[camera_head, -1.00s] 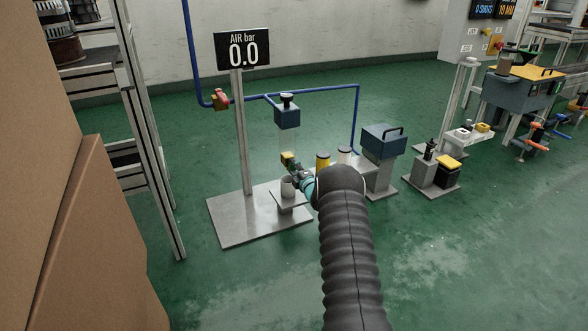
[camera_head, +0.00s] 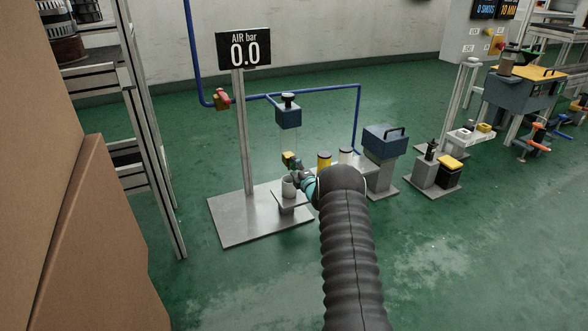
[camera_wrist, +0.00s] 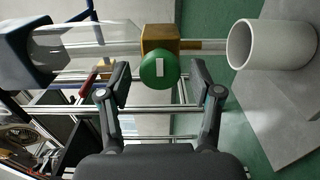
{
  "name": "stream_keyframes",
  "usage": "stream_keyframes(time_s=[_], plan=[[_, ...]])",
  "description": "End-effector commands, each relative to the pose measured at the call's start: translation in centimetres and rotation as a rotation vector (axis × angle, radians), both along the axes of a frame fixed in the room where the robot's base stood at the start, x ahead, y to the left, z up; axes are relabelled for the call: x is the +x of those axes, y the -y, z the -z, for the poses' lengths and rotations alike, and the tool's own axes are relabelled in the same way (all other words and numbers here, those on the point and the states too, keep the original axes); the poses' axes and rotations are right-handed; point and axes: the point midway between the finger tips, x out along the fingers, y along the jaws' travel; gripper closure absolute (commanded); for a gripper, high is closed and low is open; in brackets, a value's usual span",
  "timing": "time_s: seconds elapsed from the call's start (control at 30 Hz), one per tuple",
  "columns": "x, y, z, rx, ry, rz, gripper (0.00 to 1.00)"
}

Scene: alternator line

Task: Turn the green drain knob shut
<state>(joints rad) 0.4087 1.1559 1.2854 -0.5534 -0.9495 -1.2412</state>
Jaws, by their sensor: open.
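The green drain knob (camera_wrist: 159,72) is round with a short white bar on its face. It sits on a brass block (camera_wrist: 160,38), between a clear bowl (camera_wrist: 75,40) and a thin drain pipe leading toward a grey cup (camera_wrist: 270,45). In the wrist view the white bar stands across the line from bowl to cup. My gripper (camera_wrist: 160,85) is open, one finger on each side of the knob, with a gap on both sides. In the head view my gripper (camera_head: 303,178) is beside the block and cup, and my arm hides part of the stand.
The cup (camera_head: 288,187) stands on a small plate over a grey base. An AIR bar display (camera_head: 243,48) reads 0.0. A red valve handle (camera_head: 222,98) sits on the blue pipe. Yellow (camera_head: 323,161) and white cylinders stand right of the block. Cartons (camera_head: 95,230) fill the left side.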

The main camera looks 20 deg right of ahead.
Motion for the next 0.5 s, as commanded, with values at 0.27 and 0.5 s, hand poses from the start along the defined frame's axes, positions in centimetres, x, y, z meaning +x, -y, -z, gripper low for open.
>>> stream_keyframes(time_s=[0.27, 0.5], plan=[[-1.1, 0.1, 0.0, 0.002, -0.002, 0.001, 0.36], [-5.0, 0.2, 0.0, 0.002, -0.002, 0.000, 0.36]])
